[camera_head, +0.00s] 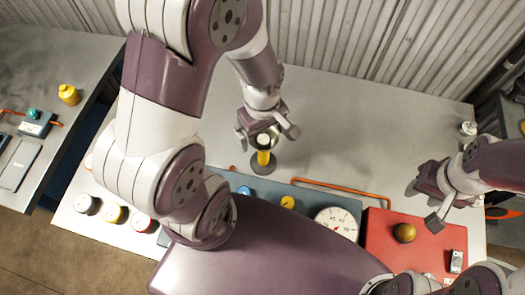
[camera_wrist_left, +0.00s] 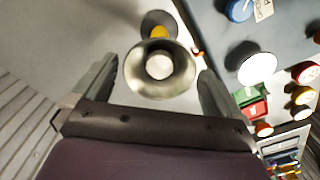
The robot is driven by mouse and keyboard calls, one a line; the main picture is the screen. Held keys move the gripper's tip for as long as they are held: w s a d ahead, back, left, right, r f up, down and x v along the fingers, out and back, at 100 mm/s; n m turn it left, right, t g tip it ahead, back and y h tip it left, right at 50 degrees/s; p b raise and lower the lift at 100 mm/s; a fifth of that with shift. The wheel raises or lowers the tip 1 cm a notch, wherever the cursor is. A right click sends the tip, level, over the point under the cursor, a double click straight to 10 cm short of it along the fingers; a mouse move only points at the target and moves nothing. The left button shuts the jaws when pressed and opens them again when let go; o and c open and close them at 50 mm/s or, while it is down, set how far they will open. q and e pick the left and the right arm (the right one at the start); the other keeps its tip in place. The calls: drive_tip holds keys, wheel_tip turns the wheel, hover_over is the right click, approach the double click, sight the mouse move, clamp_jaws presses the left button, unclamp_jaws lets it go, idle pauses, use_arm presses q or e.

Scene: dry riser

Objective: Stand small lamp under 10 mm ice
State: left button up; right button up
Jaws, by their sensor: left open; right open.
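A small lamp (camera_head: 263,158) with a yellow stem and a round dark base stands on the grey table. In the left wrist view its silver bell-shaped head (camera_wrist_left: 160,82) with a pale centre faces the camera. My left gripper (camera_head: 267,131) is open over it, and in the left wrist view the lamp head lies between the fingers (camera_wrist_left: 157,75), with gaps showing on both sides. My right gripper (camera_head: 425,204) is open and empty above the right part of the table, near the red panel. I cannot make out anything marked 10 mm ice.
A blue-grey panel with a white dial (camera_head: 336,224) and an orange pipe (camera_head: 340,188) lies in front of the lamp. A red box (camera_head: 385,236) with a brass knob is to the right. Coloured knobs (camera_head: 115,214) line the left front. The table's back middle is clear.

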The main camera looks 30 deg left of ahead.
use_arm(q)
drive_tip(key=f, duration=0.5)
drive_tip(key=shift+s+d+f, duration=0.1)
drive_tip(key=shift+s+d, duration=0.1)
drive_tip(key=shift+d, duration=0.1)
drive_tip(key=shift+w+a+f, duration=0.1)
drive_tip(key=shift+w+f, duration=0.15)
drive_tip(key=shift+f, duration=0.15)
drive_tip(key=shift+s+r, duration=0.1)
drive_tip(key=shift+s, duration=0.05)
drive_tip(key=c, duration=1.4)
clamp_jaws()
